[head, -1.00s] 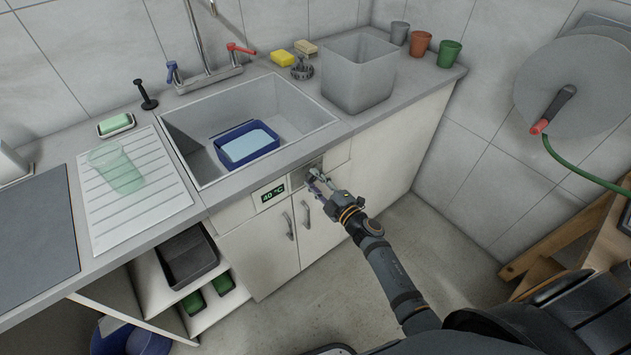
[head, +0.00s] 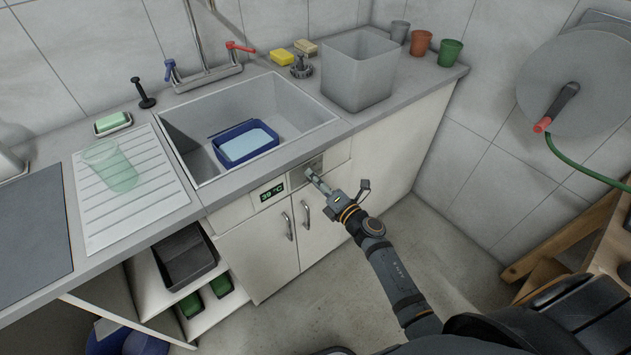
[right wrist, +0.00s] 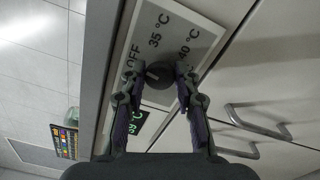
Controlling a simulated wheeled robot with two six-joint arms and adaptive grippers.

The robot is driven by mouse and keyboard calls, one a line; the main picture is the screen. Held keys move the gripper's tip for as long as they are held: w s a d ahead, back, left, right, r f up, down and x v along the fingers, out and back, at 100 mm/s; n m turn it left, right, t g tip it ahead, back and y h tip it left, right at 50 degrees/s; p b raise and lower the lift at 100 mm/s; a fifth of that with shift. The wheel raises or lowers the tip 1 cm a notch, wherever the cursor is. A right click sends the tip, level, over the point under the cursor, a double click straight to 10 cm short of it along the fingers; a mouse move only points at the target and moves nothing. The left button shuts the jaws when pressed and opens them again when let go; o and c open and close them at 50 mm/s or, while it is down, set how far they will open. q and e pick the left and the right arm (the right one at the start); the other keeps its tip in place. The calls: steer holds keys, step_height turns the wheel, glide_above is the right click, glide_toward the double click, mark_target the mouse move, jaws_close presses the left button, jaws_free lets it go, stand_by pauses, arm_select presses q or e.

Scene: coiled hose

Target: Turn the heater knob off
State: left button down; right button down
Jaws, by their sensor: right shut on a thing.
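The heater knob (right wrist: 157,84) is a dark round knob on a pale panel (right wrist: 190,32) marked OFF, 35 °C and 40 °C. In the right wrist view my right gripper (right wrist: 157,72) has one finger on each side of it and is shut on it. A light mark on the knob faces the label side; its exact setting is hard to tell. In the head view the right gripper (head: 312,174) is at the cabinet front, largely hiding the knob. The green display (head: 271,192) left of it reads 39 °C. My left gripper is out of view.
The counter edge and sink (head: 247,125) are just above the knob panel. Cabinet door handles (head: 288,226) stick out below. A grey bin (head: 358,72) stands on the counter, and a hose reel (head: 575,82) hangs at right. The floor in front is clear.

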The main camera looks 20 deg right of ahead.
steer(key=shift+f+n, duration=0.15)
steer(key=shift+n, duration=0.75)
steer(key=c, duration=1)
jaws_free()
steer(key=v, duration=1.2)
